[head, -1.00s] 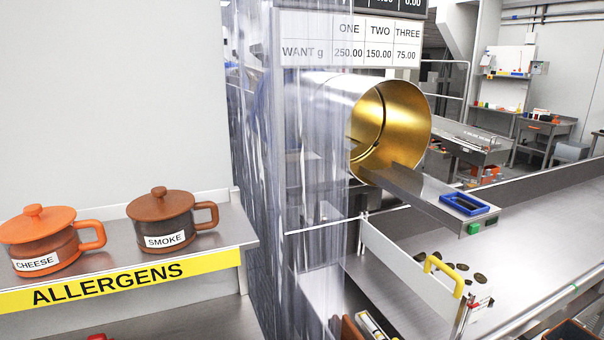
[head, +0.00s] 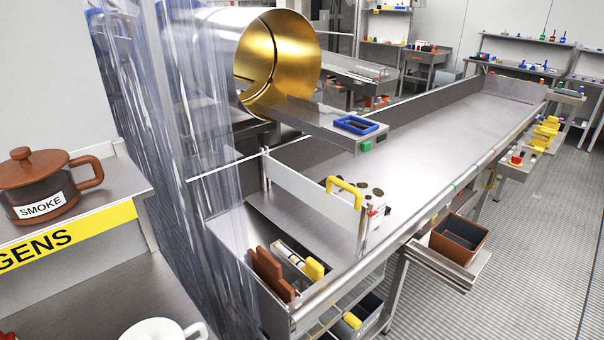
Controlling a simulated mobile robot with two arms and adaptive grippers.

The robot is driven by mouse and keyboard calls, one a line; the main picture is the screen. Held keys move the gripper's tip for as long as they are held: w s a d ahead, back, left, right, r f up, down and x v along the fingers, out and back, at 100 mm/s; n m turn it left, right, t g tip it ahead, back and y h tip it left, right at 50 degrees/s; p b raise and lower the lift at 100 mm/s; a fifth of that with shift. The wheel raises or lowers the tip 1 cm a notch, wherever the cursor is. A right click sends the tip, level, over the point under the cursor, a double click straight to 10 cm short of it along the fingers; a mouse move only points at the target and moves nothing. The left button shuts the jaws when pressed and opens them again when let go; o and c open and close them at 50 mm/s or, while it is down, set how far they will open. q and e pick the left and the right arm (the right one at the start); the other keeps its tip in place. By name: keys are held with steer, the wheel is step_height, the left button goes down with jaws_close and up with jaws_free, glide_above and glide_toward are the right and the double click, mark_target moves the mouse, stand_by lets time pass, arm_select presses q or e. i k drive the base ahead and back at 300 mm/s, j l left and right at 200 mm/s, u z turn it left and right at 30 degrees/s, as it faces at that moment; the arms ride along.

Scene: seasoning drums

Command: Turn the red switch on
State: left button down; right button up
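Neither of my grippers is in the head view. I cannot clearly make out a red switch. A small red knob-like thing (head: 516,160) sits on a side shelf at the right of the long steel conveyor table, too small to tell what it is. A green box-like switch (head: 366,146) is on the end of the steel chute below the gold-lined drum (head: 284,62). A blue-rimmed tray (head: 356,125) lies on that chute. A bit of something red shows at the bottom left edge, mostly cut off.
A brown pot labelled SMOKE (head: 38,187) stands on the allergens shelf at left. A clear strip curtain (head: 165,150) hangs between shelf and drum. A brown bin (head: 458,242) sits on a side bracket. The grey floor (head: 545,260) at right is open.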

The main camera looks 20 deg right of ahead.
mark_target(515, 160)
steer(key=i+l, duration=0.1)
steer(key=l, duration=0.35)
steer(key=i+l+z, duration=0.1)
steer(key=l, duration=0.35)
steer(key=i+l+z, duration=0.1)
steer(key=l, duration=0.3)
steer(key=i+l, duration=0.1)
steer(key=l, duration=0.35)
